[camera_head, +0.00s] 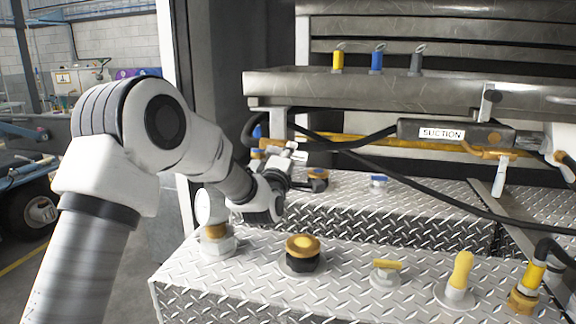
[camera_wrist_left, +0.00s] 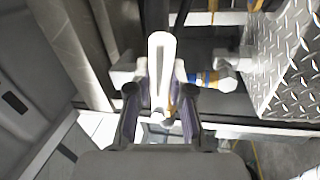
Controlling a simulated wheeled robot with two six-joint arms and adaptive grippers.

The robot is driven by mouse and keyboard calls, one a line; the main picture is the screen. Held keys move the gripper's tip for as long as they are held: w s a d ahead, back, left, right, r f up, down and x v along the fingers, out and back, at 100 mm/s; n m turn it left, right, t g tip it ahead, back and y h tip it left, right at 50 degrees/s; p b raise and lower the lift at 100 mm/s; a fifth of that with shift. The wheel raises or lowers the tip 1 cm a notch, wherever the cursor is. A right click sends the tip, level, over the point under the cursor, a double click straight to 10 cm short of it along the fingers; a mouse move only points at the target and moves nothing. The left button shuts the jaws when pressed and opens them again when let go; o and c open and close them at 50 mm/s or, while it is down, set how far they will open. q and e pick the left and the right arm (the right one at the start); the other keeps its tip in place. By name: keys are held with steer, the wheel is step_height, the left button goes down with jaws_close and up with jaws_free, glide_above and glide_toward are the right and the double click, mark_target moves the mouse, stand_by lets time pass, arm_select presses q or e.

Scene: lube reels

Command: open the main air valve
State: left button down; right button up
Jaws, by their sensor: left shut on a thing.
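My left arm comes in from the left in the head view. Its gripper (camera_head: 284,170) is at the back left of the diamond-plate deck, beside pipes and fittings. In the left wrist view my left gripper (camera_wrist_left: 160,88) has its two fingers on either side of a pale, upright lever handle (camera_wrist_left: 161,52), shut on it. I take this lever for the main air valve's handle; the valve body is mostly hidden behind the fingers. A small pale piece by the fingertips (camera_head: 291,147) shows in the head view. My right gripper is not in view.
A fitting with a blue and yellow band (camera_wrist_left: 207,79) sits just right of the fingers. The diamond-plate deck (camera_head: 340,283) carries several capped fittings, including a yellow one (camera_head: 460,271).

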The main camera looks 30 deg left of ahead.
arm_select(q)
steer(key=shift+r+n+y+b, duration=0.3)
steer(key=shift+r+n+b, duration=0.15)
steer(key=shift+n, duration=0.65)
steer(key=shift+r, duration=0.15)
steer(key=c, duration=1)
jaws_free()
steer(key=shift+w+d, duration=0.1)
steer(key=shift+w, duration=0.05)
steer(key=shift+c, duration=0.2)
steer(key=shift+s+f, duration=0.35)
steer(key=shift+s, duration=0.15)
steer(key=v, duration=1.1)
steer(key=shift+d+r, duration=0.15)
